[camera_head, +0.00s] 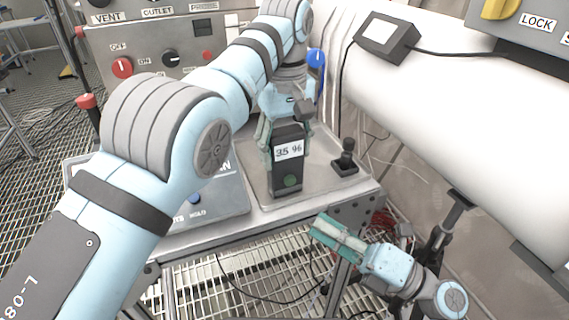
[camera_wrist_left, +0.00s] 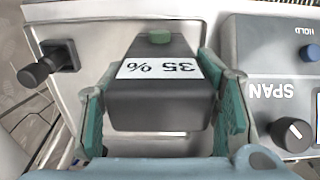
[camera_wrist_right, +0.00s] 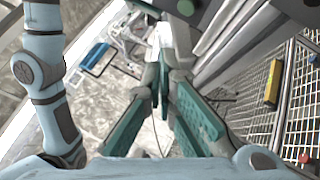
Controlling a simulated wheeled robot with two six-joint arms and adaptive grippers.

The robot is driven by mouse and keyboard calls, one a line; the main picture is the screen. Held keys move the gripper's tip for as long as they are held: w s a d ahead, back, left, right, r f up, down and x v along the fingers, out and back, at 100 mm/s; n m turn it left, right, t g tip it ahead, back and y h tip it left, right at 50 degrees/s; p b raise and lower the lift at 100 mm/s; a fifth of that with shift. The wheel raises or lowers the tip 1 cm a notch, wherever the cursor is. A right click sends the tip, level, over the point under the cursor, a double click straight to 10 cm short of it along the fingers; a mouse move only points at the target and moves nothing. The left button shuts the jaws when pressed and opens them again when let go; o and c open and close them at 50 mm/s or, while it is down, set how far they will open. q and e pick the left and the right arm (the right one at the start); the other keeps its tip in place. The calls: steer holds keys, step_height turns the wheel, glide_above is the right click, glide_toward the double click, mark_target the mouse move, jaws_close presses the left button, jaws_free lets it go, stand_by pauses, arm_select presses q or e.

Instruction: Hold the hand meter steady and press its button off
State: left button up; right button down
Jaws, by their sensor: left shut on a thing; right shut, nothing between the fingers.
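The hand meter (camera_head: 287,168) is a dark box with a white label reading "35 %" and a round green button (camera_head: 291,182) low on its face. It is upright at the steel tray, its base close to the front edge. My left gripper (camera_head: 283,125) is shut on the meter's upper part; in the left wrist view its teal fingers flank the meter (camera_wrist_left: 160,108), with the green button (camera_wrist_left: 159,37) uncovered. My right gripper (camera_head: 324,229) is shut and empty, below and right of the meter, apart from it. Its fingers also show in the right wrist view (camera_wrist_right: 166,88).
A small black joystick (camera_head: 346,160) stands on the tray right of the meter. A grey panel with a blue HOLD button (camera_head: 195,199) lies left, partly behind my left arm. A large white pipe (camera_head: 440,110) runs along the right. Open space over grating lies below the tray.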

mark_target(290, 180)
steer(key=w+a+n, duration=0.1)
steer(key=w, duration=0.1)
steer(key=w+a+n+g, duration=0.1)
steer(key=w+a, duration=0.1)
steer(key=w+a+r+g, duration=0.1)
steer(key=w, duration=0.1)
steer(key=shift+w+a+n, duration=0.15)
steer(key=shift+a+n, duration=0.2)
steer(key=shift+n, duration=0.05)
stand_by(1.1)
steer(key=shift+w+a, duration=0.2)
steer(key=shift+w, duration=0.25)
steer(key=shift+s+d, duration=0.1)
steer(key=shift+s, duration=0.05)
steer(key=shift+s+d, duration=0.1)
steer(key=shift+s, duration=0.2)
